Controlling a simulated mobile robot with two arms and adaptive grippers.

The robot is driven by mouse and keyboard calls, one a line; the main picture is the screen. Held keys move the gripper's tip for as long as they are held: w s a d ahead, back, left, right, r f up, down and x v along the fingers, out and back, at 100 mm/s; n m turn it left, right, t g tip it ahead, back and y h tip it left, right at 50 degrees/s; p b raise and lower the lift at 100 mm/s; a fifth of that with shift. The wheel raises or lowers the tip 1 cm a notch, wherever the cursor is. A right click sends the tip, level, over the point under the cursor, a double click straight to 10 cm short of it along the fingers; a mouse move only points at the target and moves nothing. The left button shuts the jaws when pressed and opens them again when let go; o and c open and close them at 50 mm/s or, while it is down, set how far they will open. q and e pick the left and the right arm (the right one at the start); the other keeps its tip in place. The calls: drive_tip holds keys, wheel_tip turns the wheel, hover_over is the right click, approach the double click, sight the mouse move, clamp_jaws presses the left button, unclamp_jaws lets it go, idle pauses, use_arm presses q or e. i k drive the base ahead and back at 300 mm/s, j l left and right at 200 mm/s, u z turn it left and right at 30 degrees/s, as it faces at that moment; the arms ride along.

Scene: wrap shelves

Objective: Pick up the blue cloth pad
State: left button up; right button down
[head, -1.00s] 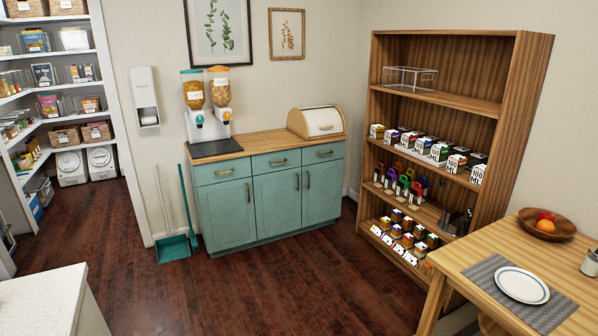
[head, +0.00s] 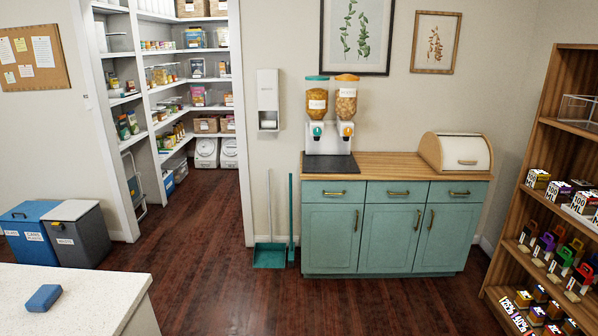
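The blue cloth pad (head: 43,298) is a small blue block-shaped pad. It lies on the white speckled counter (head: 105,293) at the lower left of the head view. Nothing touches or covers it. Neither of my grippers shows in the head view.
A blue bin and a grey bin (head: 88,240) stand behind the counter. A teal cabinet (head: 335,236) with a cereal dispenser (head: 329,132) and bread box (head: 457,152) stands against the wall. A wooden shelf (head: 542,140) is at the right. Dark floor (head: 215,285) between is clear.

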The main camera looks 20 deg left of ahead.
sight(46, 295)
drive_tip(key=i+u, duration=0.6)
drive_tip(key=u, duration=0.2)
drive_tip(key=i+u, duration=0.4)
drive_tip(key=i+l+u, duration=0.15)
drive_tip(key=u, duration=0.25)
drive_tip(key=i+l+u, duration=0.2)
drive_tip(key=l+u, duration=0.2)
